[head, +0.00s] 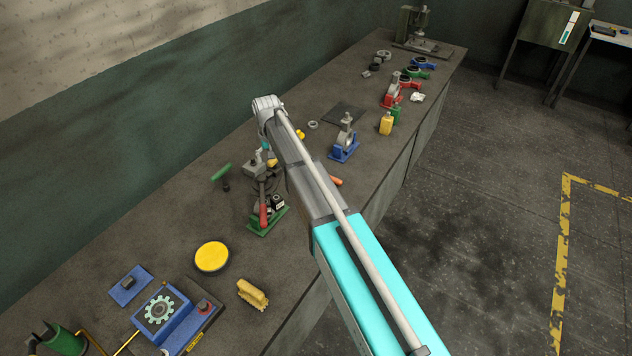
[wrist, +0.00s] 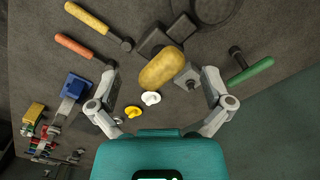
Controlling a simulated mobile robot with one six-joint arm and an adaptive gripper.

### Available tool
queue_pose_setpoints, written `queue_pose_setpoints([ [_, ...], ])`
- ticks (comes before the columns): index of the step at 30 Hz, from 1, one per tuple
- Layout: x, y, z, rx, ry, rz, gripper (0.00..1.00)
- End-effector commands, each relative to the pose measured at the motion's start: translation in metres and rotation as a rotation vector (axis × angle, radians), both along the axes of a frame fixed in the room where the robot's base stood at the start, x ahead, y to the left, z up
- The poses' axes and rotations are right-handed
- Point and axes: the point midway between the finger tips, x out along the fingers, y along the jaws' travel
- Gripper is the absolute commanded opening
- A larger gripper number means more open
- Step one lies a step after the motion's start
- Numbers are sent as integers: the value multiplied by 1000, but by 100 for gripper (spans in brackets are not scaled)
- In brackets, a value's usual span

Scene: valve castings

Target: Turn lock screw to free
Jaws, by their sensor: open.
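I cannot single out the lock screw for certain in either view. In the wrist view, my gripper (wrist: 160,67) is open, its two fingers spread wide. A rounded yellow piece (wrist: 162,70) lies between the fingertips in that picture, with dark blocky parts (wrist: 155,40) behind it and a small grey plate (wrist: 188,76) beside it. I cannot tell its distance from the fingers. In the head view, my arm reaches over the bench and its end hangs near a green-based fixture (head: 268,222) with a red handle (head: 263,216); my arm partly hides this area.
A green-handled tool (wrist: 250,71) lies right of the fingers; orange-handled (wrist: 74,45) and yellow-handled (wrist: 88,17) tools lie left. A blue-based fixture (head: 344,151) stands farther along the bench. A yellow round pad (head: 212,256), yellow brush (head: 252,294) and blue gear box (head: 165,311) are nearer.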

Motion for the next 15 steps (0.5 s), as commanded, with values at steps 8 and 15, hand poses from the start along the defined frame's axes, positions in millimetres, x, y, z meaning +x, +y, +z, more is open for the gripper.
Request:
queue_pose_setpoints([
  [8,0,0,0,0,0,-184,100],
  [15,0,0,0,0,0,-344,100],
])
